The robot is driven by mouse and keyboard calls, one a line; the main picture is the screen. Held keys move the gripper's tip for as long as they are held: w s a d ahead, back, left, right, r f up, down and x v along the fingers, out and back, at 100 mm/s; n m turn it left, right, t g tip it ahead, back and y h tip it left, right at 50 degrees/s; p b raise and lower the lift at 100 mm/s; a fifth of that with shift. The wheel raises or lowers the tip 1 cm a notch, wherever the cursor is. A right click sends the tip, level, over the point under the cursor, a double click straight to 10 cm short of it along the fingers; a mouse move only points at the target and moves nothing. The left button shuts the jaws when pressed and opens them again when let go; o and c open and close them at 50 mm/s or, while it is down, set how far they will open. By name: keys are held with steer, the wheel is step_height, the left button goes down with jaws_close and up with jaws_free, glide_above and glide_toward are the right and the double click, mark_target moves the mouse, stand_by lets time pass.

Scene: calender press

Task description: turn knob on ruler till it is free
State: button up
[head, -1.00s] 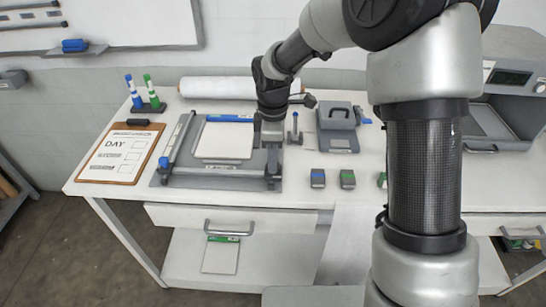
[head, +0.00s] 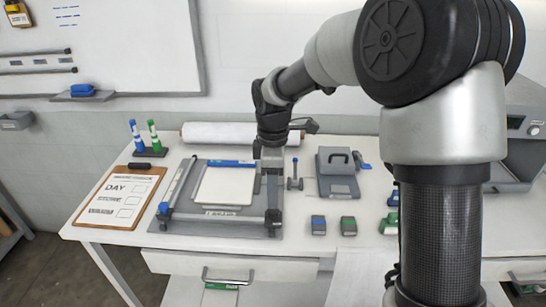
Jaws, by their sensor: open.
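A grey board (head: 226,232) lies on the table with a white sheet (head: 226,185) and a blue strip (head: 232,163) on it. A grey ruler bar (head: 220,218) runs along the board's front, and another bar (head: 180,180) runs up its left side. A small blue knob (head: 163,208) sits at the front left corner, where the bars meet. My gripper (head: 271,165) points down over the board's right side, well to the right of the blue knob. Its jaws are open; the fingertips are small and partly lost against the grey right end of the board.
A white roll (head: 235,133) lies behind. A small blue-knobbed stand (head: 295,175), a grey device (head: 337,175) and several small blocks (head: 348,226) are at right.

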step_height(320, 180, up, 12)
steer(key=shift+f, duration=0.25)
steer(key=s+d+r+m+t+p, duration=0.2)
steer(key=s+d+r+m+t, duration=0.1)
steer(key=s+d+r+m, duration=0.65)
steer(key=s+d+f+m+t, duration=0.1)
steer(key=s+d+m, duration=0.1)
steer(key=s+m, duration=0.2)
steer(key=s+d+f+m+t, duration=0.1)
steer(key=s+d+f+m, duration=0.1)
steer(key=s, duration=0.6)
steer(key=shift+s+d+f+m+t, duration=0.25)
steer(key=shift+d+m, duration=0.4)
steer(key=shift+m, duration=0.5)
